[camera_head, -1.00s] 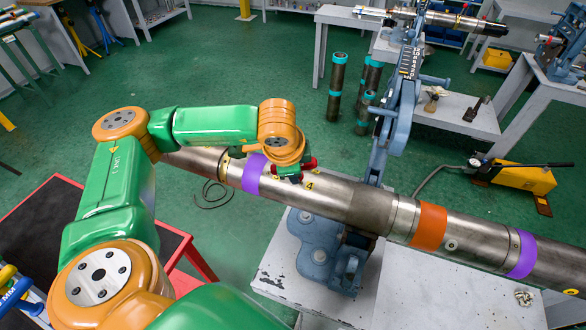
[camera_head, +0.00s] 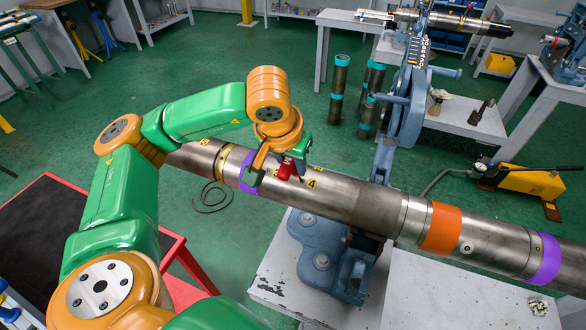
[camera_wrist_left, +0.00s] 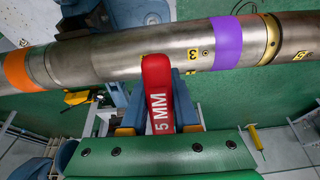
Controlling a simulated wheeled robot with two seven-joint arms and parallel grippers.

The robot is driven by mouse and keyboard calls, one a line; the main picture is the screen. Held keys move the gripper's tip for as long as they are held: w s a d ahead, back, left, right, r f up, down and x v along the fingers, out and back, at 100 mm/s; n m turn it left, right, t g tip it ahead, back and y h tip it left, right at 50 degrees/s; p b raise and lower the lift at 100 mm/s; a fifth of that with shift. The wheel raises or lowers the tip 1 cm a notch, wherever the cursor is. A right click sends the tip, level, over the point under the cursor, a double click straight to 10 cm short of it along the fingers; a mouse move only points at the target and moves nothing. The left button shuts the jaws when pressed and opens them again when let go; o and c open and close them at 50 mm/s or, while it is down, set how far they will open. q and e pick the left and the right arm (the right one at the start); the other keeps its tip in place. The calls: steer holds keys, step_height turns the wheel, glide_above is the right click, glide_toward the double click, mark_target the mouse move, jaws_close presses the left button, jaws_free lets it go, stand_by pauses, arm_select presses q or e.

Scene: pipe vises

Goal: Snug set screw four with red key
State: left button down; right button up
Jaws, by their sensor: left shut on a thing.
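The red key (camera_head: 287,168) is held in my left gripper (camera_head: 284,162), just above the pipe (camera_head: 340,195) and left of the yellow label four (camera_head: 311,184). In the left wrist view the red key (camera_wrist_left: 158,95) stands in front of the pipe (camera_wrist_left: 120,56) and reads "5 MM". My left gripper is shut on it. The key's tip is too small to tell whether it touches a screw. Set screw four cannot be made out. Label three (camera_wrist_left: 192,55) shows between the key and the purple band (camera_wrist_left: 227,42). My right gripper is out of view.
A blue pipe vise (camera_head: 396,125) grips the pipe right of the key. An orange band (camera_head: 441,228) and another purple band (camera_head: 545,258) lie further right. A red-edged bench (camera_head: 172,250) with a dark top stands left.

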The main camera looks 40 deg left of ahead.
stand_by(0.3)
arm_select(q)
steer(key=shift+d+f+b, duration=0.1)
steer(key=shift+d+b, duration=0.1)
steer(key=shift+b, duration=0.2)
steer(key=shift+s+d, duration=0.1)
steer(key=shift+f+b, duration=0.15)
steer(key=shift+b, duration=0.15)
stand_by(0.3)
stand_by(0.4)
